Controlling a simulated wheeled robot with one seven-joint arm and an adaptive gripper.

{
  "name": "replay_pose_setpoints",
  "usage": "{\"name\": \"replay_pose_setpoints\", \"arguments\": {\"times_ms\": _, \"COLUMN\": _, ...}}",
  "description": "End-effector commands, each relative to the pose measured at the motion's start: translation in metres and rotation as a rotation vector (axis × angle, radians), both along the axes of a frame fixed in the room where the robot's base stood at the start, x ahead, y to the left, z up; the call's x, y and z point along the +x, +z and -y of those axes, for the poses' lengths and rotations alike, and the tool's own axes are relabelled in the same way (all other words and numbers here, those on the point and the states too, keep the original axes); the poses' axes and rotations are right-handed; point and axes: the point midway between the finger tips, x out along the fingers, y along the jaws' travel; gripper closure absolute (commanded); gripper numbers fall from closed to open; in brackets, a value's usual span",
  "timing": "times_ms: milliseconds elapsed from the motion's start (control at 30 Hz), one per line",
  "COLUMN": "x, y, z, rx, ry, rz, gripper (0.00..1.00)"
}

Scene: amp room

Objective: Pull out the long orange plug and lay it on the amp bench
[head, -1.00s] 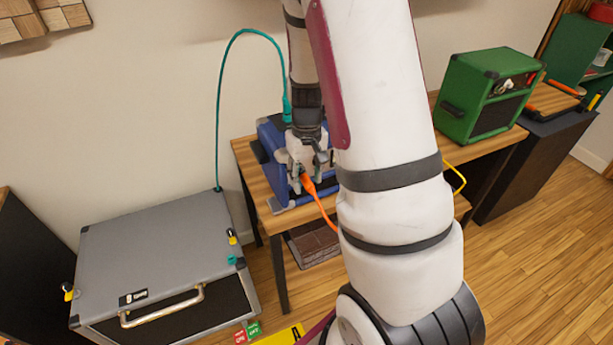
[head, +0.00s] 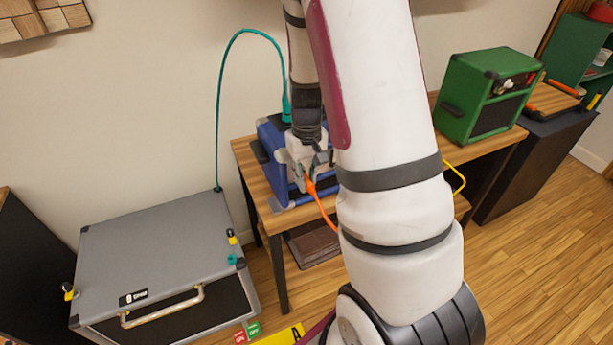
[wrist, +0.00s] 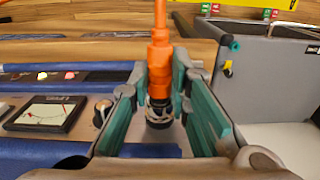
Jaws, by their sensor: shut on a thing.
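The long orange plug (wrist: 160,72) is between the fingers of my gripper (wrist: 165,88) in the wrist view, its cable running up the picture. Its lower end meets a dark ring on the panel of a blue amp; I cannot tell how deep it sits. In the head view the orange plug (head: 310,187) shows at my gripper (head: 309,172), in front of the blue amp (head: 270,138). My gripper is shut on the plug. The blue amp stands on the wooden amp bench (head: 282,221), partly hidden behind my arm.
A teal cable (head: 219,105) arches from above the blue amp to a grey case (head: 150,250) on the left. A green amp (head: 487,95) stands at the bench's right end. Bare wood shows along the bench's front left edge.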

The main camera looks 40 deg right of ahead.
Motion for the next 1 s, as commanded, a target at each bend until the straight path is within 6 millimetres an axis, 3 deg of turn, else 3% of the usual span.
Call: {"name": "replay_pose_setpoints", "arguments": {"times_ms": 1000, "x": -0.037, "y": -0.002, "z": -0.010, "rx": 0.001, "ry": 0.000, "rz": -0.001, "gripper": 1.00}}
